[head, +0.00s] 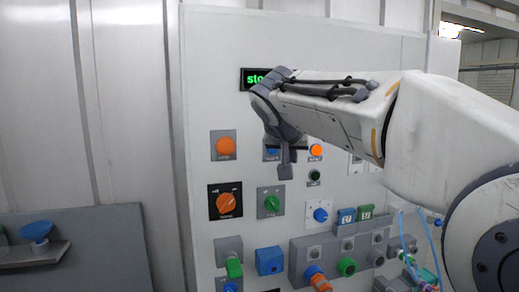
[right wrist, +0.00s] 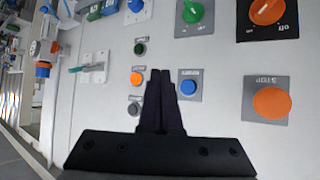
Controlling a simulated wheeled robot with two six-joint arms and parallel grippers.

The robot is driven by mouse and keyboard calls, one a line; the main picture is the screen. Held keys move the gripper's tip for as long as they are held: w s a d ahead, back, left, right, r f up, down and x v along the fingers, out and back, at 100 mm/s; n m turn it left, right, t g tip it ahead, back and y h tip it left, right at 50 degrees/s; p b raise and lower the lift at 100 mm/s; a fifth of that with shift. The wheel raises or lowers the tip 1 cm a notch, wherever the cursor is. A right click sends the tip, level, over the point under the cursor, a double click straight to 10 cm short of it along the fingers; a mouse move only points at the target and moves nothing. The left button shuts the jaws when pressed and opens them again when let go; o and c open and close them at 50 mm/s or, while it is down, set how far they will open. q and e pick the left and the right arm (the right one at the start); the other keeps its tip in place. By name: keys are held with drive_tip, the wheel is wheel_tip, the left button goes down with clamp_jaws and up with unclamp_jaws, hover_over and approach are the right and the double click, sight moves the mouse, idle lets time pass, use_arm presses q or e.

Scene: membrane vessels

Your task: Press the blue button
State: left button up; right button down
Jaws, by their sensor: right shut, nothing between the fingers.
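The blue button (right wrist: 188,87) is a small round button on a grey square plate on the wall panel. In the head view the blue button (head: 271,152) is partly hidden behind my right gripper. My right gripper (head: 286,172) is in front of the panel, its dark fingers pointing down in the picture, beside the blue button. In the right wrist view my right gripper (right wrist: 160,74) is shut and empty, its fingertips just left of the blue button. I cannot tell whether the fingers touch the panel. My left gripper is not in view.
A small orange button (right wrist: 136,78) and a larger orange stop button (right wrist: 272,103) flank the blue one. Rotary knobs such as the green one (head: 270,202) sit below in the head view. A display (head: 255,79) glows green above. A shelf (head: 33,255) stands at left.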

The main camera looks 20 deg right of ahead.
drive_tip(key=p, duration=0.4)
approach(277, 152)
wheel_tip(277, 152, down, 4)
drive_tip(key=w+d, duration=0.1)
drive_tip(key=d, duration=0.2)
drive_tip(key=shift+w+a+r, duration=0.1)
drive_tip(key=shift+w, duration=0.35)
drive_tip(key=shift+w+a+r, duration=0.1)
drive_tip(key=shift+w+a, duration=0.05)
drive_tip(key=shift+w, duration=0.35)
drive_tip(key=shift+w, duration=0.1)
idle(0.6)
drive_tip(key=shift+w, duration=0.3)
drive_tip(key=shift+w+p, duration=0.35)
drive_tip(key=shift+w, duration=0.05)
idle(0.6)
idle(0.4)
drive_tip(key=shift+s+b, duration=0.7)
drive_tip(key=shift+s, duration=0.1)
